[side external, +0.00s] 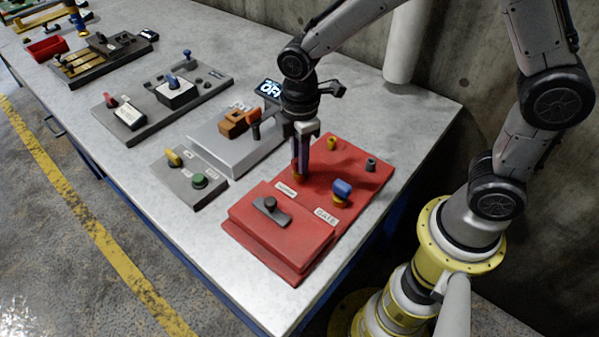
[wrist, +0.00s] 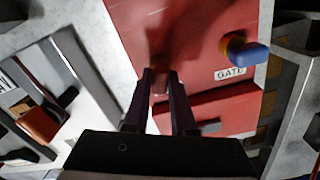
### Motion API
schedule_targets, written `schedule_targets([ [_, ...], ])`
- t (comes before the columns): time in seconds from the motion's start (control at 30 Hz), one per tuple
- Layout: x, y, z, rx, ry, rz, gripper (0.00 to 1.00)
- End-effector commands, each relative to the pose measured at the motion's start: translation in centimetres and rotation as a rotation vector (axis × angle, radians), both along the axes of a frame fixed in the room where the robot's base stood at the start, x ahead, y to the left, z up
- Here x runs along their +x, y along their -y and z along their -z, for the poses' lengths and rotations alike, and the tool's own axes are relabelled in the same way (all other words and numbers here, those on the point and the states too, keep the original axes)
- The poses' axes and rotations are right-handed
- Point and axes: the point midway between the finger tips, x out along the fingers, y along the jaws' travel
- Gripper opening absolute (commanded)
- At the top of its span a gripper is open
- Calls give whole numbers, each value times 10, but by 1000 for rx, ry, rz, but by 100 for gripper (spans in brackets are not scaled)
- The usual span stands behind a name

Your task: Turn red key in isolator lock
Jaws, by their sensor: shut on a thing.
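A red panel (side external: 262,222) lies on the bench's near right part. My gripper (side external: 300,168) points down over it, at a lock with a brass-coloured collar beside a small white label I cannot read well. In the wrist view the fingers (wrist: 161,82) are closed around a small reddish piece (wrist: 160,76), the red key, mostly hidden between them. The key appears to be seated in the lock; its angle cannot be told. A blue key (side external: 342,188) stands in a brass collar to the right, by the GATE label (side external: 326,216); it also shows in the wrist view (wrist: 250,54).
A dark grey handle (side external: 271,208) sits on the panel's raised front part. A brass post (side external: 331,143) and a grey post (side external: 371,164) stand behind. The bench's right side is bare.

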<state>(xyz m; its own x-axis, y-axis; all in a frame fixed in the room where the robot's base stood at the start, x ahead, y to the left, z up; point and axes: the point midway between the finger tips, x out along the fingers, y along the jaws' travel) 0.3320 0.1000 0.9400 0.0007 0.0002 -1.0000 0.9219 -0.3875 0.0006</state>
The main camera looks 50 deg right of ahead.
Motion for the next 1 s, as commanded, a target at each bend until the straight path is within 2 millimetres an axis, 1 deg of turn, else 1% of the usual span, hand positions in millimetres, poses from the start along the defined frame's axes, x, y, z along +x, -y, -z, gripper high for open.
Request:
schedule_targets([
  [0.47, 0, 0, 2, 0, -2, 21, 0],
  [0.57, 0, 0, 2, 0, -2, 106, 0],
  [0.7, 0, 0, 2, 0, -2, 278, 0],
  [0.8, 0, 0, 2, 0, -2, 364, 0],
  [1.0, -1, 0, 2, -1, -3, 407, 0],
])
